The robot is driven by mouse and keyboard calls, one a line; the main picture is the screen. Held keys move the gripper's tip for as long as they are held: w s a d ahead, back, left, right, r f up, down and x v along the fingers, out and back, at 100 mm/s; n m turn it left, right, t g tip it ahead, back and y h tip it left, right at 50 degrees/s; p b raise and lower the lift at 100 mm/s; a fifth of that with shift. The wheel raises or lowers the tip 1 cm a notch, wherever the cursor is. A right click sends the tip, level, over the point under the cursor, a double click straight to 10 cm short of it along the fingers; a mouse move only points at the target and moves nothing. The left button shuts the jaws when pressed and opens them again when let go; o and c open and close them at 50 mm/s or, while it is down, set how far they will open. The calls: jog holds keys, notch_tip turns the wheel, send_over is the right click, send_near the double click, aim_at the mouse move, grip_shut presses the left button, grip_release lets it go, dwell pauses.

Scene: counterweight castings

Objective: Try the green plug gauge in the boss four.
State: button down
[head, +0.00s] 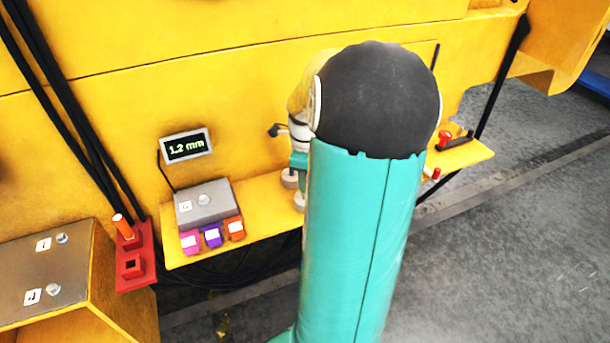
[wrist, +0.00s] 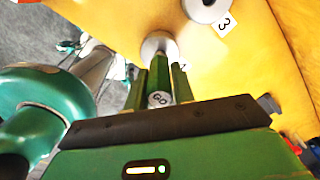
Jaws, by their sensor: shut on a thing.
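In the wrist view my gripper (wrist: 164,76) is shut on the green plug gauge (wrist: 159,76), whose near end carries a round "GO" mark. The gauge points away from me at a round grey boss (wrist: 158,42) on a yellow face. Its far end overlaps this boss in the picture; I cannot tell whether it is inside the bore or just in front. The boss's label is mostly hidden behind my gripper, so its number cannot be read. Another boss (wrist: 205,8) beside a "3" label is at the top. In the head view my arm hides the gripper and gauge.
A red holder (head: 137,279) has an orange-handled gauge (head: 122,227) standing in it and an empty square socket. The yellow shelf (head: 265,190) carries a grey block (head: 206,203) with coloured tabs. A display (head: 186,146) reads "1.2 mm". Black cables hang at left.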

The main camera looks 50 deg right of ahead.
jog(key=shift+f, duration=1.15)
dwell(1.0)
dwell(0.6)
jog(key=c, duration=1.1)
grip_release()
notch_tip(320, 180, up, 26)
jog(key=shift+f, duration=0.1)
